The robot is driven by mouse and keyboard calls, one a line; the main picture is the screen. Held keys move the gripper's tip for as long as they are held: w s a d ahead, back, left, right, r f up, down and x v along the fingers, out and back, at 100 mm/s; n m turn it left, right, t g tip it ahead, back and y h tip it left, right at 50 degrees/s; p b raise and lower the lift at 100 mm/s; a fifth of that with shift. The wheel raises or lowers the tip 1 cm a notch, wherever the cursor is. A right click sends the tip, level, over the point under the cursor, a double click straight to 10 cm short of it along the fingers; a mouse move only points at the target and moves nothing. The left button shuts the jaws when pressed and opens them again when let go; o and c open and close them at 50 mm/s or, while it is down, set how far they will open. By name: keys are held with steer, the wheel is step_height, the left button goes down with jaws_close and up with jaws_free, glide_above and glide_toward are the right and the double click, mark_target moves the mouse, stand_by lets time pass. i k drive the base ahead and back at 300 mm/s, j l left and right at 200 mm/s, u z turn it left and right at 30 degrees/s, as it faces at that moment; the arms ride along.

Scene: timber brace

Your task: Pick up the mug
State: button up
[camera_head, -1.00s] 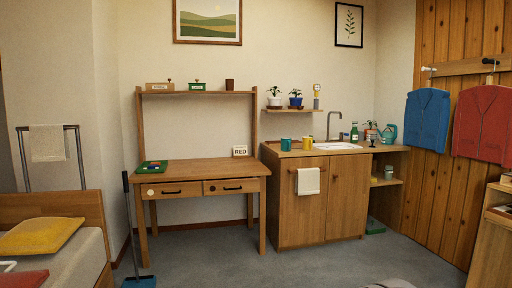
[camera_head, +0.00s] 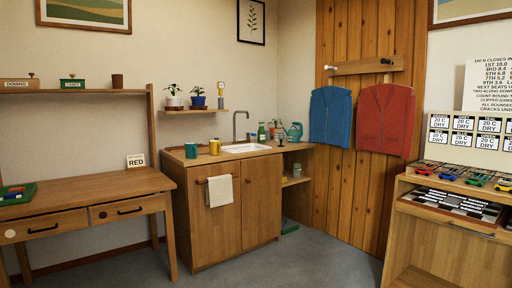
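Two mugs stand upright on the left part of the sink cabinet's wooden top. The teal mug (camera_head: 191,150) is on the left, and the yellow mug (camera_head: 215,147) is just right of it, close to the white sink basin (camera_head: 246,148). The frames do not show which one the task means. My gripper is not in view, and nothing touches either mug.
A desk (camera_head: 95,186) with drawers stands left of the sink cabinet (camera_head: 234,216). A faucet (camera_head: 237,124), green bottle (camera_head: 261,133) and teal watering can (camera_head: 295,131) stand behind or right of the basin. A shelf unit (camera_head: 452,240) is at right. Grey floor (camera_head: 290,265) in front is clear.

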mark_target(190, 148)
steer(key=i+j+z, duration=0.25)
steer(key=i+j, duration=0.15)
steer(key=j, duration=0.2)
steer(key=i+j+z, duration=0.25)
steer(key=i+j, duration=0.15)
steer(key=j, duration=0.25)
steer(key=i+j+z, duration=0.15)
steer(key=j, duration=0.2)
steer(key=i+j+z, duration=0.1)
steer(key=j, duration=0.25)
steer(key=i+j+z, duration=0.15)
steer(key=j, duration=0.2)
